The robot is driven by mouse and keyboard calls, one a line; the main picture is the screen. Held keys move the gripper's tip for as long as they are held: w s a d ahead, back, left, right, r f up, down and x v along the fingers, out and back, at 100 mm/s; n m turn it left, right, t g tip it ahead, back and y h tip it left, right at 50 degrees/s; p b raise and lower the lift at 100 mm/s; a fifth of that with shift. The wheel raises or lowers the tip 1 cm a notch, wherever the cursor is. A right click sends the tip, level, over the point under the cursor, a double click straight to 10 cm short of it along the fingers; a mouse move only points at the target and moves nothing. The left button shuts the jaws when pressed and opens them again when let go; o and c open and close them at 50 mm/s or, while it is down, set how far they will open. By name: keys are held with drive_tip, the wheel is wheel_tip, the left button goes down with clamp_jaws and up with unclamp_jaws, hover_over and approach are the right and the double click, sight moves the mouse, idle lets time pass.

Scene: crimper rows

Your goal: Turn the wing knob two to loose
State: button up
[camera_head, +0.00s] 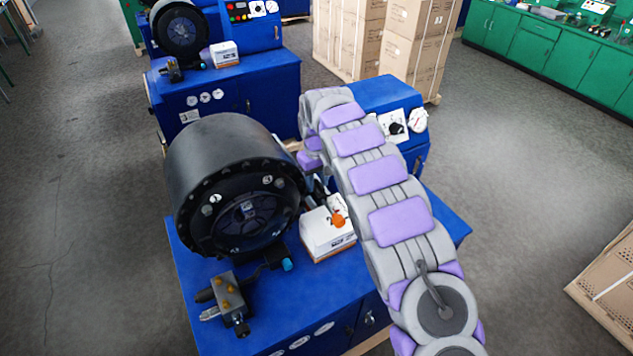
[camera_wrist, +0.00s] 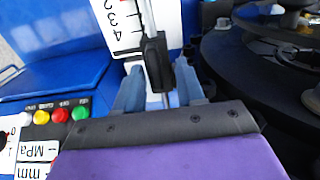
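The near crimper (camera_head: 235,185) is a big black drum on a blue base. Its face bears small round marks, and 1 (camera_head: 216,198) and 3 (camera_head: 267,180) can be read. I cannot make out a wing knob marked two. My arm arches over the base and bends down at the drum's right side, where my gripper is mostly hidden. In the wrist view my gripper (camera_wrist: 159,90) has its two blue-grey fingers apart. A black part (camera_wrist: 156,62) on a thin silver rod shows between them, over a white number scale (camera_wrist: 120,20). Contact is unclear.
A white box (camera_head: 327,233) and a small metal valve block (camera_head: 230,300) stand on the blue base (camera_head: 190,285). A blue control panel (camera_wrist: 50,85) with coloured buttons shows at left in the wrist view. A second crimper (camera_head: 180,28) stands behind. Cartons (camera_head: 415,50) are at the back.

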drive_tip(key=shift+s+d+r, duration=0.1)
drive_tip(key=shift+d+r, duration=0.05)
drive_tip(key=shift+d, duration=0.15)
drive_tip(key=shift+d+r, duration=0.25)
drive_tip(key=shift+r, duration=0.25)
wheel_tip(320, 180, up, 8)
drive_tip(key=a, duration=0.1)
wheel_tip(320, 180, up, 8)
drive_tip(key=p, duration=0.5)
hover_over(316, 182)
drive_tip(key=shift+s+d+r+b, duration=0.1)
drive_tip(key=shift+s+d+b, duration=0.05)
drive_tip(key=shift+d+b, duration=0.2)
